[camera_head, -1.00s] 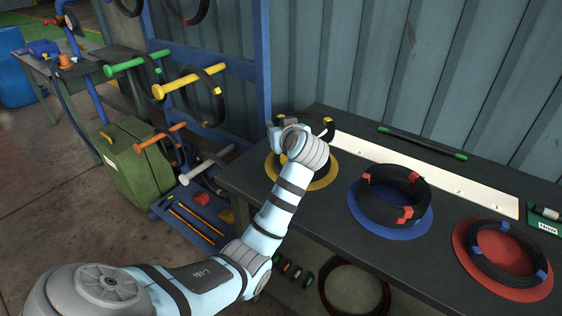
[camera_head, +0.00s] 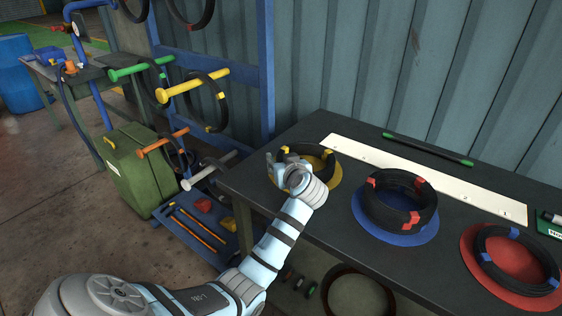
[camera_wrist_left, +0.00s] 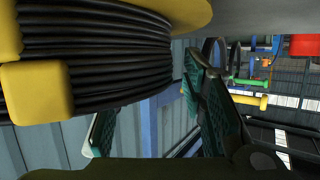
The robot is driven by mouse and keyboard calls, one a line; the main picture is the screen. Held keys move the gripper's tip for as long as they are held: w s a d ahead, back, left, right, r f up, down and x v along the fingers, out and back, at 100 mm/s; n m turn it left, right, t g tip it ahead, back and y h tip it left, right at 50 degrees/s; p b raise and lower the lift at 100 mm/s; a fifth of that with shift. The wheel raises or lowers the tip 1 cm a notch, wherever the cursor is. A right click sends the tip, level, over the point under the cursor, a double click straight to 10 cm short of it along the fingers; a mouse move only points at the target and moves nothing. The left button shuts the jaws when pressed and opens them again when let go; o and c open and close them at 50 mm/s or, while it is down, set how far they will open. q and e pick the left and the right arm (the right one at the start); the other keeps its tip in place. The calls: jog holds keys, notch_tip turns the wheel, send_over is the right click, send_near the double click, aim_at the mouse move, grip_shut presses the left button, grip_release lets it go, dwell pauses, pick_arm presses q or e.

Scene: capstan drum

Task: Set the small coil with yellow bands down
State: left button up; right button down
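The small black coil with yellow bands (camera_head: 312,149) lies flat on the yellow disc (camera_head: 334,176) at the left end of the table. In the left wrist view the coil (camera_wrist_left: 110,65) fills the upper left, upside down, against the disc (camera_wrist_left: 190,10). My left gripper (camera_head: 276,164) is at the coil's left side in the head view. In the wrist view its two fingers stand apart, with wall showing between them, so it is open. The coil hides part of one finger; whether they touch is unclear. My right gripper is not in view.
A red-banded coil (camera_head: 399,200) lies on a blue disc and a blue-banded coil (camera_head: 515,258) on a red disc, to the right. A pale strip (camera_head: 430,180) runs behind them. A rack at left holds a yellow peg (camera_head: 190,85) with a hanging coil.

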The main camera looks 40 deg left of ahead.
pick_arm(q)
jog(key=p+v, duration=0.1)
jog(key=v, duration=0.1)
jog(key=p+v, duration=0.4)
jog(key=shift+d+r, duration=0.1)
jog(key=shift+r, duration=0.3)
jog(key=v, duration=0.2)
jog(key=p+v, duration=0.1)
jog(key=v, duration=0.1)
jog(key=p+v, duration=0.1)
jog(key=shift+s+d+f, duration=0.1)
jog(key=shift+s+d, duration=0.25)
jog(key=shift+f, duration=0.1)
jog(key=shift+a, duration=0.1)
jog(key=shift+f, duration=0.1)
